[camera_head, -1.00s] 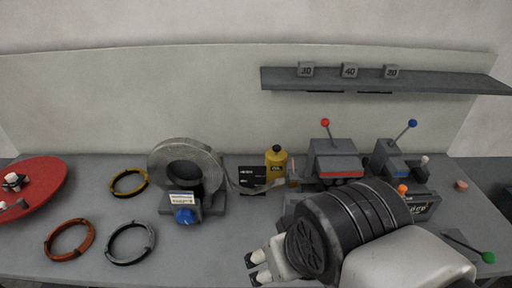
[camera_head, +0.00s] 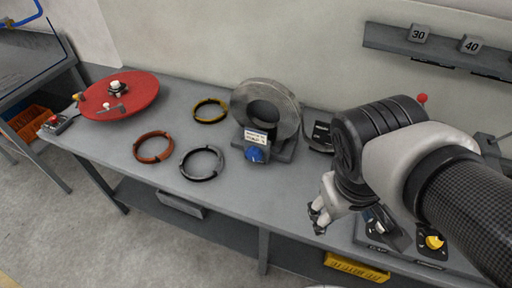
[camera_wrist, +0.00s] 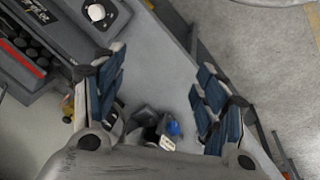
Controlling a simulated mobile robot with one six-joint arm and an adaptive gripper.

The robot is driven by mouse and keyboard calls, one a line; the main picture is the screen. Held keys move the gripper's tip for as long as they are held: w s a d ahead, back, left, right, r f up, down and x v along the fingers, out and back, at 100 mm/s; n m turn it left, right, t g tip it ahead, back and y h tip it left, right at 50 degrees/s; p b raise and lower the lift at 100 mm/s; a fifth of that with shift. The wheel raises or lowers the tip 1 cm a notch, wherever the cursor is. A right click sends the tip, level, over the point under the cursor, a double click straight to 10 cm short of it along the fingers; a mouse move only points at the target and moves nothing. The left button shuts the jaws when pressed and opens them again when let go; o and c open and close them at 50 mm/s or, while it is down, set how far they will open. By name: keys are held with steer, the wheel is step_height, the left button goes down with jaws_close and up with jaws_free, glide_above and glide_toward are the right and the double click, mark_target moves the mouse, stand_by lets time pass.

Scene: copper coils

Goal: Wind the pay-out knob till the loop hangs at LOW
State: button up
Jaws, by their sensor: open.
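A grey metal coil (camera_head: 268,104) stands upright in a dark stand on the bench. A blue knob (camera_head: 256,155), which looks like the pay-out knob, is on the stand's front, below a white label (camera_head: 256,137). The knob also shows in the wrist view (camera_wrist: 173,129), beyond and between my fingers. My gripper (camera_head: 318,216) is open and empty, to the right of the knob and nearer the bench's front edge, apart from it. In the wrist view my gripper (camera_wrist: 160,95) has its fingers spread wide. The loop and any LOW mark cannot be made out; my arm hides the area right of the coil.
Yellow (camera_head: 210,110), orange (camera_head: 153,147) and grey-black (camera_head: 201,163) rings lie left of the stand. A red disc (camera_head: 118,95) is at the far left. A shelf (camera_head: 440,55) holds number blocks. A yellow knob (camera_head: 434,242) is at right. Bench before the blue knob is clear.

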steer(key=w+a+f+n+t+h+p, duration=0.1)
steer(key=w+a+f+n+h+p, duration=0.15)
steer(key=w+n+h, duration=0.2)
steer(key=w+a+f+n+t+h+p, duration=0.1)
steer(key=w+a+f+n+h, duration=0.2)
steer(key=w+n, duration=0.3)
steer(key=w+a+f+n+t+h+p, duration=0.1)
steer(key=w+a+f+n+h+p, duration=0.15)
steer(key=w+n+h, duration=0.2)
steer(key=n+t+y+p, duration=0.2)
steer(key=n+t+y, duration=0.6)
steer(key=n+t, duration=0.55)
glide_toward(253, 156)
steer(key=shift+n+g, duration=0.65)
steer(key=shift+n, duration=0.1)
steer(key=x, duration=0.5)
steer(key=r+b+x, duration=0.1)
steer(key=x, duration=0.2)
steer(key=shift+a, duration=0.2)
steer(key=c, duration=1.1)
steer(key=shift+o, duration=0.2)
steer(key=shift+f, duration=0.1)
steer(key=shift+m, duration=0.4)
